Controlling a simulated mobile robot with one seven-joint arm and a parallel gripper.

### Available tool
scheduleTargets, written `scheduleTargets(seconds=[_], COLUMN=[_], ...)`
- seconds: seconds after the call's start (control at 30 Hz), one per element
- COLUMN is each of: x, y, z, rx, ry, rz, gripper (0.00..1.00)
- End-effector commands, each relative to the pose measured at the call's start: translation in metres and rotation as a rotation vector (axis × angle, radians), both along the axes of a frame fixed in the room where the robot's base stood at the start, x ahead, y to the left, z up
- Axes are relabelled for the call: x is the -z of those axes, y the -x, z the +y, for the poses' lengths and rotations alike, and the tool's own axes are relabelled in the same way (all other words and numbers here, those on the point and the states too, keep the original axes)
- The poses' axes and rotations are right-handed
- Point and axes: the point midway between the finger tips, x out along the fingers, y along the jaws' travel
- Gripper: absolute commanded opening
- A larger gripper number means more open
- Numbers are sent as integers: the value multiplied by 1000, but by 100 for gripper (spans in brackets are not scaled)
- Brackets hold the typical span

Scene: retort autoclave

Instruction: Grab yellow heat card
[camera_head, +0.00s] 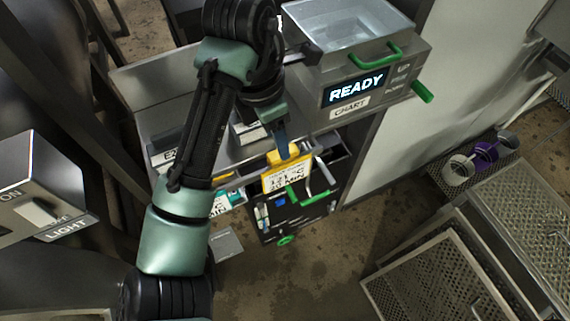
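The yellow heat card (287,180) stands upright in the dark holder below the READY box. It has a white printed face with partly readable text ending in "C" and "MIN", and a yellow upper part. My gripper (282,147) points down right at the card's top edge. Its blue fingers overlap the yellow top in this view. They show nearly edge-on as one piece, so I cannot tell whether they are open or closed on the card, or whether they touch it.
A teal-and-white card (226,203) stands left of the yellow one. The dark holder (268,235) has green handles. The READY box (350,92) with green handles is above right. A LIGHT switch box (35,175) is at left; mesh trays (430,275) fill the lower right.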

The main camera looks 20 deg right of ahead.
Motion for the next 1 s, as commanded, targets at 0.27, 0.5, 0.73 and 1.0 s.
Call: scheduleTargets(seconds=[0.27, 0.5, 0.73, 1.0], x=[28, 63, 77, 76], y=[0, 1, 0, 0], z=[-5, -13, -14, -14], rx=[1, 3, 2, 1], ry=[2, 3, 2, 2], rz=[-1, 1, -3, -4], gripper=[55, 55, 55, 41])
